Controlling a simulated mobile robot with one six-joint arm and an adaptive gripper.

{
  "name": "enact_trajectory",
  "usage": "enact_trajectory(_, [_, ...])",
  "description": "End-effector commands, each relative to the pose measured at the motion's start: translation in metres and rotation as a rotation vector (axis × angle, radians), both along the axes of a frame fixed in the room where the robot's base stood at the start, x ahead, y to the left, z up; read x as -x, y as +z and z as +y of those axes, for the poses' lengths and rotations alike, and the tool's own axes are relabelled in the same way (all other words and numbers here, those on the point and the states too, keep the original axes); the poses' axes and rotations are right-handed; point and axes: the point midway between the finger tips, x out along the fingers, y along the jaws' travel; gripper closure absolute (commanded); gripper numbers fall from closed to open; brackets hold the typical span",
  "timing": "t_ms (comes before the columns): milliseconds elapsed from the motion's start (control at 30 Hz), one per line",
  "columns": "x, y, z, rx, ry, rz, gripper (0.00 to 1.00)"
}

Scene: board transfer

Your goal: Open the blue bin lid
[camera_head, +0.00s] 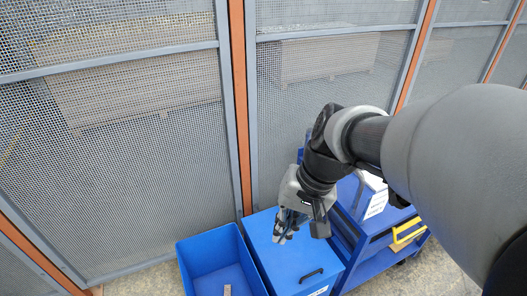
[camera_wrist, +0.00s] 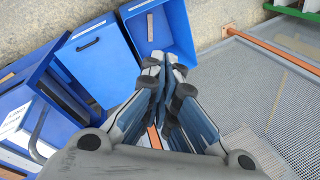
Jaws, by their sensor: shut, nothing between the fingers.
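The lidded blue bin (camera_head: 292,262) stands at the bottom middle of the head view, with its flat lid down. A black handle (camera_head: 311,275) sits near the lid's front edge. In the wrist view the lid (camera_wrist: 102,65) is at upper left, with the handle (camera_wrist: 87,44) near its top edge. My gripper (camera_head: 282,238) is shut and empty. It appears over the far left part of the lid in the head view, apart from the handle. In the wrist view its fingertips (camera_wrist: 165,66) meet beside the lid's right edge. The exact height above the lid is unclear.
An open blue bin (camera_head: 238,242) stands directly left of the lidded one, with a small light piece inside (camera_head: 227,290). A blue cart (camera_head: 347,225) with a yellow part (camera_head: 408,235) stands on the right. A mesh fence (camera_head: 130,150) with orange posts closes off the back.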

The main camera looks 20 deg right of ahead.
Motion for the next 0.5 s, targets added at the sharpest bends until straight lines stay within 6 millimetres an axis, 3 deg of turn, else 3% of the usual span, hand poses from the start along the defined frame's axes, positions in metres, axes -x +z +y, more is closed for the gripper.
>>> enact_trajectory(300, [-0.071, -0.094, -0.076, -0.350, -0.416, 0.160, 1.00])
enact_trajectory(500, [-0.096, -0.172, -0.140, -0.579, -0.694, 0.208, 1.00])
